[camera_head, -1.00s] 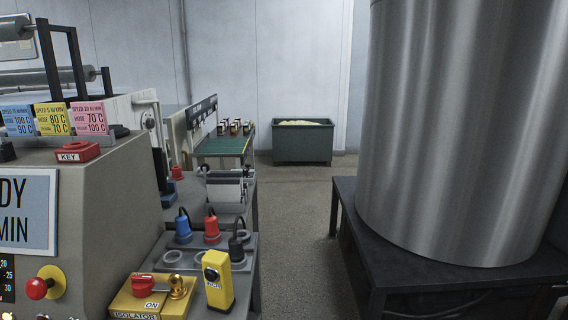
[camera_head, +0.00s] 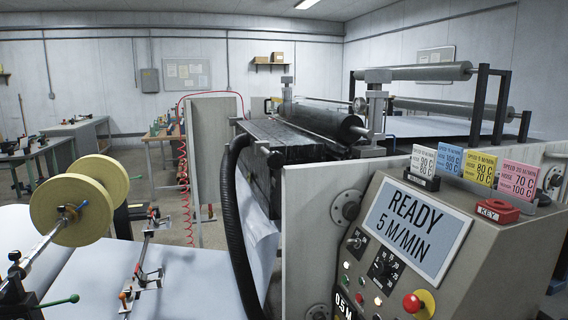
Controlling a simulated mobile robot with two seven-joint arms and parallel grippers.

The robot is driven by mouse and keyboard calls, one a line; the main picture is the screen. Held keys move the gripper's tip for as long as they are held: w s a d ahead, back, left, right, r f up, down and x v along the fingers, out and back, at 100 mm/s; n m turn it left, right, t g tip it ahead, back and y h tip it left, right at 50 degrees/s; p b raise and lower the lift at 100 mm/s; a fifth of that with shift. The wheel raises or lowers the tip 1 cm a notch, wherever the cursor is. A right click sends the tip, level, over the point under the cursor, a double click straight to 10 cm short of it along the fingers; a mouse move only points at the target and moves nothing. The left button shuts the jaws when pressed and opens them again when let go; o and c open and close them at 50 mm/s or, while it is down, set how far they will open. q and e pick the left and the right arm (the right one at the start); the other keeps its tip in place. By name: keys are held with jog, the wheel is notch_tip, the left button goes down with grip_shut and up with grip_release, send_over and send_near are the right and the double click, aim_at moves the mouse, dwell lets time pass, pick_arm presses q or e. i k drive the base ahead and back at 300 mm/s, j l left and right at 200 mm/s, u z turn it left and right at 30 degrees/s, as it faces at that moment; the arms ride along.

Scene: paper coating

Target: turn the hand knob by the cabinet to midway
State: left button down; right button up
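The grey control cabinet (camera_head: 487,255) with a sloped panel stands at the right; its display (camera_head: 415,228) reads READY 5 M/MIN. A small dark knob (camera_head: 357,241) sits at the panel's left, and a dark dial knob (camera_head: 382,269) with a number scale is beside it. A round grey hub (camera_head: 347,207) is on the pale machine side plate left of the cabinet. I cannot tell which of these, if any, is the hand knob, nor its exact setting. Neither of my grippers is in view.
A red push button (camera_head: 412,303) is low on the panel. A black hose (camera_head: 232,215) hangs beside the rollers (camera_head: 325,119). A yellow roll (camera_head: 72,208) and white paper web (camera_head: 196,278) are at the left. Open floor shows behind, toward the benches (camera_head: 80,128).

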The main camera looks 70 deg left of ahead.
aim_at(275, 160)
jog(key=u, duration=2.3)
